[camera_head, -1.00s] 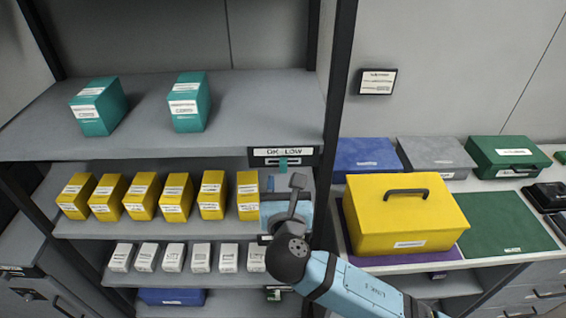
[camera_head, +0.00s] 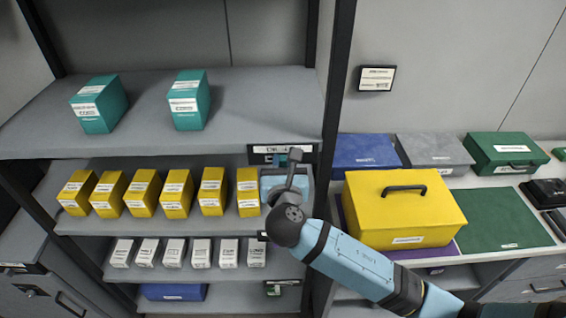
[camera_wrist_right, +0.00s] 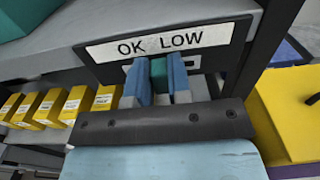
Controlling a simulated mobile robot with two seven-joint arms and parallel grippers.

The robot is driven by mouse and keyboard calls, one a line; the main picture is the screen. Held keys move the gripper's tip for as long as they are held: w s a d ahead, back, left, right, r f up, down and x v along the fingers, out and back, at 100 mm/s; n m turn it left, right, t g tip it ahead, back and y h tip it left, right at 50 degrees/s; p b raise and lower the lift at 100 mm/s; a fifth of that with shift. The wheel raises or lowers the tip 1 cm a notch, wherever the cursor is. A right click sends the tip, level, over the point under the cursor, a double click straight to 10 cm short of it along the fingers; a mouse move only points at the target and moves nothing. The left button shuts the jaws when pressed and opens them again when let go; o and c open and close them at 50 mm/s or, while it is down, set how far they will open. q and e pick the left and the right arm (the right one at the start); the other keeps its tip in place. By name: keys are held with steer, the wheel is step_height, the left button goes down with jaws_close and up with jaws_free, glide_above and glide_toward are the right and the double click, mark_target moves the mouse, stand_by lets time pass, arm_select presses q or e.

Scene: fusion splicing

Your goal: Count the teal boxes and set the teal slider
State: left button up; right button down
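Two teal boxes, a left one (camera_head: 98,104) and a right one (camera_head: 188,101), stand apart on the top shelf. Part of a teal box (camera_wrist_right: 25,15) shows in the wrist view's top left corner. A dark plate reading "OK LOW" (camera_wrist_right: 160,41) is on that shelf's front edge at its right end. The teal slider (camera_wrist_right: 158,74) sits in the pale slot below the words, near its middle. My right gripper (camera_wrist_right: 159,80) has its blue fingers on both sides of the slider, with no gap visible. My left gripper is not in view.
Yellow boxes (camera_head: 175,193) fill the middle shelf, with several white boxes (camera_head: 172,252) below. A dark upright post (camera_head: 336,130) stands just right of the plate. Right of it, a yellow case (camera_head: 404,222) sits on the counter near my right arm.

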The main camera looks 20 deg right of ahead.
steer(key=shift+s+d+p, duration=0.2)
steer(key=shift+d+p, duration=0.35)
steer(key=shift+d, duration=0.05)
steer(key=shift+s+d+p, duration=0.15)
steer(key=shift+d+p, duration=0.35)
steer(key=shift+d, duration=0.05)
steer(key=c, duration=1.1)
jaws_free()
steer(key=shift+d, duration=0.1)
steer(key=shift+o, duration=0.3)
steer(key=shift+s+d, duration=0.1)
steer(key=b+v, duration=0.2)
steer(key=v, duration=1.2)
